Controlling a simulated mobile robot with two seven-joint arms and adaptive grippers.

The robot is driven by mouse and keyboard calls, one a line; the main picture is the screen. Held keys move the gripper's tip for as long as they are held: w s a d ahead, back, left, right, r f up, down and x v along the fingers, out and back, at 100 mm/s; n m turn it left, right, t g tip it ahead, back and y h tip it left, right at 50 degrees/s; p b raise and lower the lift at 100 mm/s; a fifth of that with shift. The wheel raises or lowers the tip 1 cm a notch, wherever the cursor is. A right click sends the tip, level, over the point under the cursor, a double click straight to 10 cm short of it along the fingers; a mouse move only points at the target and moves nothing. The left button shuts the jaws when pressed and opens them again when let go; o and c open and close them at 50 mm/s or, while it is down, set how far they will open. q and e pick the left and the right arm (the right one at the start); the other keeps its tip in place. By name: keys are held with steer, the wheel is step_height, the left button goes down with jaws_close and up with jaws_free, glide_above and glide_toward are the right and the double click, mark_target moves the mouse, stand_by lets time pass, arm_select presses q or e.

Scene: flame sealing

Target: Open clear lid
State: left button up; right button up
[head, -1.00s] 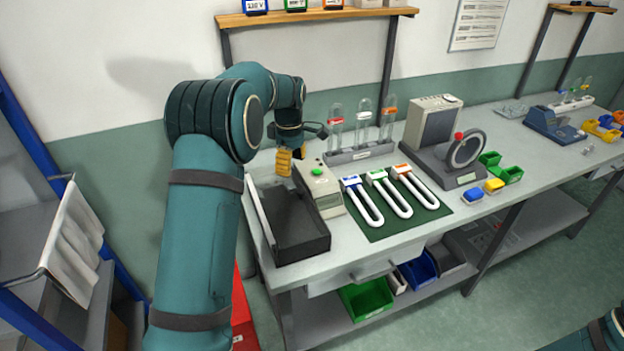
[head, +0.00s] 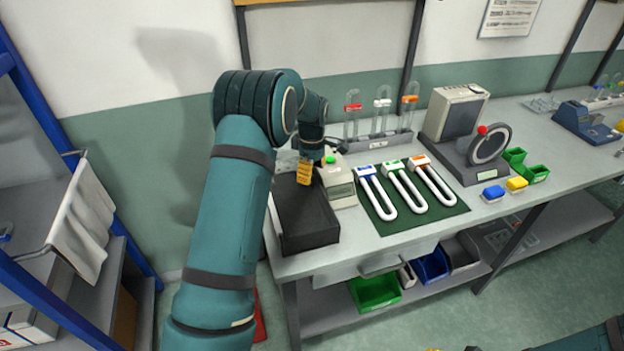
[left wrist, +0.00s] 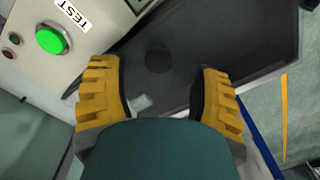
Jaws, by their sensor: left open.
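A black box (head: 308,222) sits at the left end of the bench. A thin pale strip (head: 273,214) runs along its left side; I cannot tell whether this is the edge of the clear lid. My left gripper (head: 304,174) is open and empty, with yellow fingers pointing down over the back of the box, beside the tester. In the left wrist view the gripper (left wrist: 161,95) has its fingers wide apart over the dark box (left wrist: 185,45). My right arm enters at the bottom right; only a yellow sliver (head: 432,349) at the bottom edge may be its gripper.
The tester (head: 340,190) with a green button (left wrist: 51,39) stands close to the right of my left gripper. White U-shaped tubes lie on a green mat (head: 445,214). A rack (head: 378,141) with glass tubes stands behind. A wheel device (head: 470,165) is farther right.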

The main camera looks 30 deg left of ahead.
arm_select(q)
steer(key=shift+f, duration=1.55)
jaws_close()
steer(key=shift+r, duration=0.2)
